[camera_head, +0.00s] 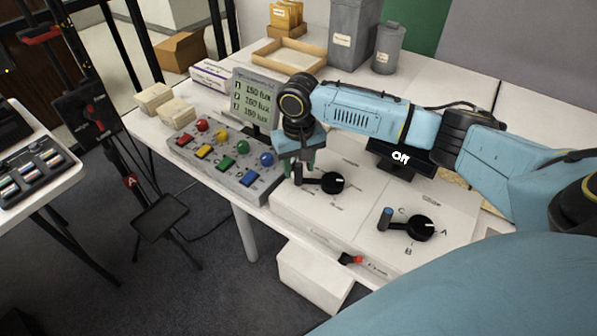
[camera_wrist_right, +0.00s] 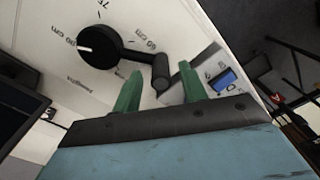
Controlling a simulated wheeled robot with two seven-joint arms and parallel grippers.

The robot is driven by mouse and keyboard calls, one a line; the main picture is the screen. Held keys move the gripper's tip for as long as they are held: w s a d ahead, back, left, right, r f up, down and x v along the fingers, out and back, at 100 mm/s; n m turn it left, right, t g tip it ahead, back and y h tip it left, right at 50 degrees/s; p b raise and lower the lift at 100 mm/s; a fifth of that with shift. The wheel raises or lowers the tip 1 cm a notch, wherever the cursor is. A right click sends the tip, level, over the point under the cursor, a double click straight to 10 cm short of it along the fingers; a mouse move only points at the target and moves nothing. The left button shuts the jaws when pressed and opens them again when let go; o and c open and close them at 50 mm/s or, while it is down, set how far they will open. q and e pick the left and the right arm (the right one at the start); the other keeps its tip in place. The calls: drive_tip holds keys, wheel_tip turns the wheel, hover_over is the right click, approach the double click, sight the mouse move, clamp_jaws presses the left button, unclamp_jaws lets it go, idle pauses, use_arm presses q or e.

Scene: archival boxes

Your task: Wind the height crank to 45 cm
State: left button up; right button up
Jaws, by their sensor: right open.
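The height crank (camera_head: 332,182) is a black knob with a side arm and upright handle, on the left part of the white panel. It also shows in the right wrist view (camera_wrist_right: 98,47), where its white pointer faces left, toward a partly legible "cm" label. A "60 cm" label is near the crank arm. My right gripper (camera_head: 304,163) is above the handle, green fingers pointing down. In the wrist view the open fingers (camera_wrist_right: 161,82) are on either side of the dark handle (camera_wrist_right: 161,72); contact cannot be told. My left gripper is not in view.
A second crank (camera_head: 420,227) with a blue-tipped handle and A, B, C marks is to the right. A button box (camera_head: 225,160) with coloured knobs and a lux display (camera_head: 254,98) is to the left. An "Off" display (camera_head: 401,158) stands behind, under my right arm.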

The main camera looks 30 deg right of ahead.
drive_tip(key=shift+f, duration=0.95)
drive_tip(key=c, duration=0.7)
clamp_jaws()
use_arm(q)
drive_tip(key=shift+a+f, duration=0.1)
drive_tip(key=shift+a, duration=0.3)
